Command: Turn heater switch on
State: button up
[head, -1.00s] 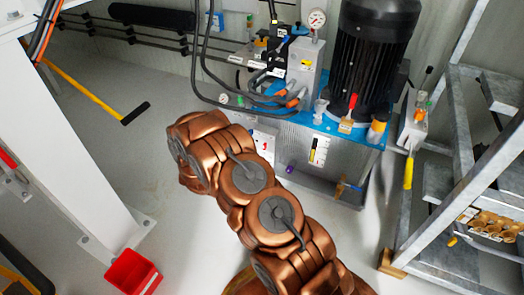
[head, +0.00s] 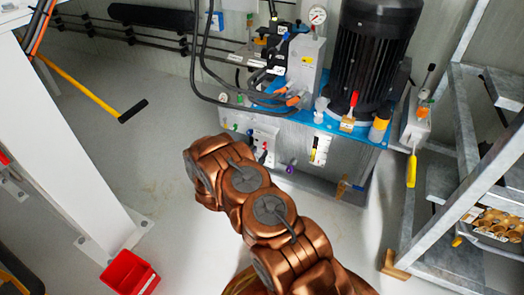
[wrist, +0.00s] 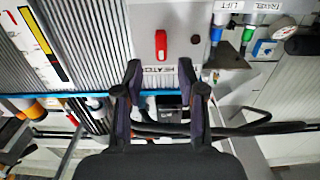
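The heater switch (wrist: 162,44) is a red lever on a light grey panel (wrist: 187,16) in the wrist view. A label reading HEATER (wrist: 167,69) is beside it, partly covered by my gripper. My gripper (wrist: 168,78) is open and empty, its two dark fingers apart. The switch appears just beyond the fingertips, between them in the picture and apart from them. How far away it is, I cannot tell. In the head view the panel (head: 262,134) shows on the front of the pump unit, beyond my copper arm. My gripper is hidden there.
The pump unit carries a black motor (head: 368,60), hoses and a blue top edge (head: 350,132). A purple knob (head: 290,169) sticks out low on its front. A metal rack (head: 468,150) stands at right, a white post (head: 70,140) and red bin (head: 130,273) at left. Floor between is clear.

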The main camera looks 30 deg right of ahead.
aim_at(264, 146)
jog(key=shift+b+x, duration=0.6)
jog(key=shift+x, duration=1.35)
grip_shut()
jog(key=shift+a, duration=0.1)
